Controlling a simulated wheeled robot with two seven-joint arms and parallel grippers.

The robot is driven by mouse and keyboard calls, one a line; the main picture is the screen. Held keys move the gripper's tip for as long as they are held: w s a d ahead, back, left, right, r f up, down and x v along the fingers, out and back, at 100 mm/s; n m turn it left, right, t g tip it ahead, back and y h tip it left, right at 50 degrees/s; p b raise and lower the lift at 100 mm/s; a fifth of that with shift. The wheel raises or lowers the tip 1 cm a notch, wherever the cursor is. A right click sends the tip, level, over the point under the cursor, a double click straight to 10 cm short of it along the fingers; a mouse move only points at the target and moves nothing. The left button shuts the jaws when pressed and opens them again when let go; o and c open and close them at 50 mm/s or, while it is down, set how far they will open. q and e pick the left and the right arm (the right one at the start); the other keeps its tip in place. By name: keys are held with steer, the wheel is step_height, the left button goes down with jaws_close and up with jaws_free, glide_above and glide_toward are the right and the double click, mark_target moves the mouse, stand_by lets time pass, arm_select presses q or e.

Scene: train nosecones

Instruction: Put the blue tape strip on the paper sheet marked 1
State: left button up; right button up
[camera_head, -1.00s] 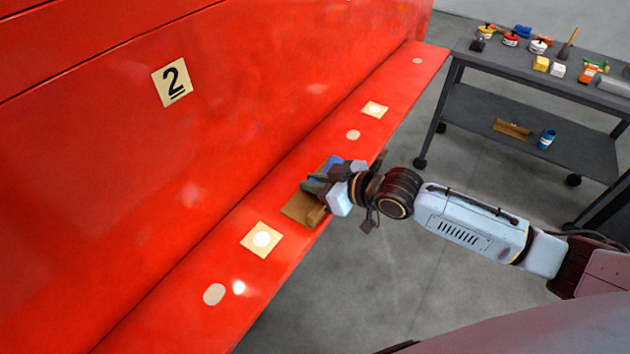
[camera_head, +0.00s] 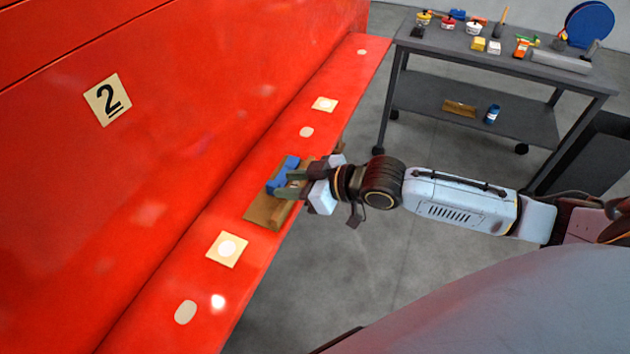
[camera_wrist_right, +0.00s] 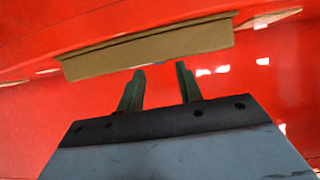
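The blue tape strip (camera_head: 284,174) shows in the head view at the brown block (camera_head: 264,212) on the red ledge. My right gripper (camera_head: 288,183) is right beside it, its fingers partly overlapping it. In the right wrist view my right gripper (camera_wrist_right: 159,86) has its two green fingers apart with nothing seen between them. A paper sheet marked 2 (camera_head: 108,100) is on the red wall. No sheet marked 1 is in view. My left gripper is not in view.
The red ledge (camera_head: 303,133) carries pale square patches (camera_head: 227,249) and round ones (camera_head: 186,312). A dark trolley (camera_head: 478,63) with small pots and tools stands at the upper right. The grey floor between is open.

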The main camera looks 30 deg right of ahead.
steer(key=v, duration=0.7)
steer(key=w+d+f+m+h, duration=0.1)
steer(key=d+f+m+h, duration=0.1)
steer(key=d+f, duration=0.45)
steer(key=w+d+f+m+h, duration=0.1)
steer(key=w+d+f+h, duration=0.15)
steer(key=f, duration=0.75)
steer(key=s+d+f+m+g+h, duration=0.1)
steer(key=s+d+f, duration=0.15)
steer(key=f, duration=0.35)
steer(key=s+d+f+m+h, duration=0.1)
steer(key=s+f, duration=0.2)
steer(key=f, duration=0.3)
steer(key=s+a+f+g+h, duration=0.2)
steer(key=s+f+g, duration=0.2)
steer(key=s+f, duration=1.25)
steer(key=s+a+f+g, duration=0.2)
steer(key=s+a, duration=0.2)
steer(key=s, duration=0.5)
steer(key=s+a+f+g, duration=0.2)
steer(key=s+a+f, duration=0.1)
steer(key=s, duration=0.6)
steer(key=shift+a+f+y, duration=0.15)
steer(key=shift+a+y, duration=0.2)
steer(key=shift+a, duration=0.1)
